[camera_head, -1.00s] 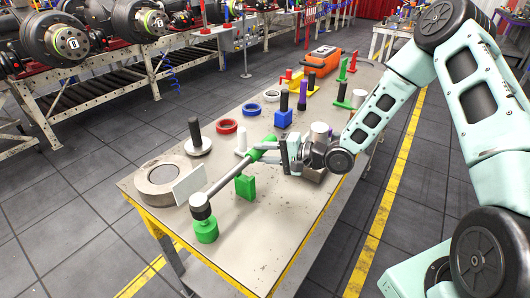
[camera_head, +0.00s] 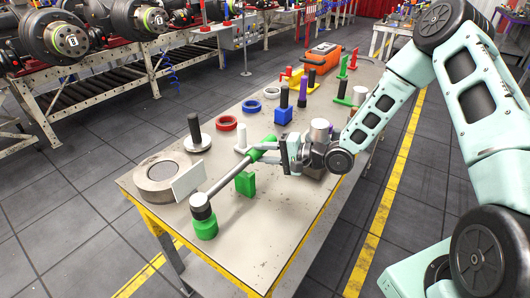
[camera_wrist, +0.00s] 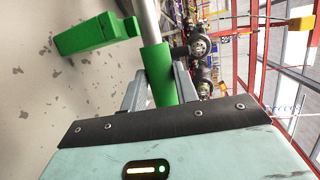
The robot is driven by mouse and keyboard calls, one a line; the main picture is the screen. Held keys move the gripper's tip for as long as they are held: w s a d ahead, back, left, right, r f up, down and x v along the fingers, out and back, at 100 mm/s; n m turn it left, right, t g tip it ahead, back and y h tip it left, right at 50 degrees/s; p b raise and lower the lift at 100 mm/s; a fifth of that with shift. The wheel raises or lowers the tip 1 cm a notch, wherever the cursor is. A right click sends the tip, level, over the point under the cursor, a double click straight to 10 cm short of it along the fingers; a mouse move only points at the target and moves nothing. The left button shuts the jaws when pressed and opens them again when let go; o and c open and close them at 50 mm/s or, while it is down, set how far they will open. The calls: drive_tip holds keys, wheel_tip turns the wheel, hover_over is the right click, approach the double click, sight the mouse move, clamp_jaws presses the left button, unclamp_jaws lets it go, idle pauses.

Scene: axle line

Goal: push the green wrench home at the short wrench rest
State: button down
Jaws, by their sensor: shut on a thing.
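The green wrench (camera_head: 224,177) is a long grey bar with a green grip, lying slantwise above the near part of the table. Its dark and pale head (camera_head: 201,206) is at the top of a green round socket piece (camera_head: 206,229); I cannot tell how far it is seated. A green upright block (camera_head: 245,184) stands below the bar; whether they touch is unclear. My gripper (camera_head: 283,154) is shut around the green grip. In the wrist view the green grip (camera_wrist: 158,74) sits between both fingers, and the green block (camera_wrist: 90,36) is left of the bar.
A grey ring (camera_head: 159,181) and a pale upright plate (camera_head: 188,180) stand close left of the bar. The table's front right is clear.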

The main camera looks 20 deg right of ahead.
drive_tip(key=shift+f+b, duration=0.8)
drive_tip(key=shift+f, duration=0.45)
drive_tip(key=c, duration=1)
unclamp_jaws()
drive_tip(key=shift+f, duration=0.1)
drive_tip(key=b+v, duration=0.3)
drive_tip(key=v, duration=1.4)
drive_tip(key=shift+d, duration=0.15)
drive_tip(key=shift+s, duration=0.1)
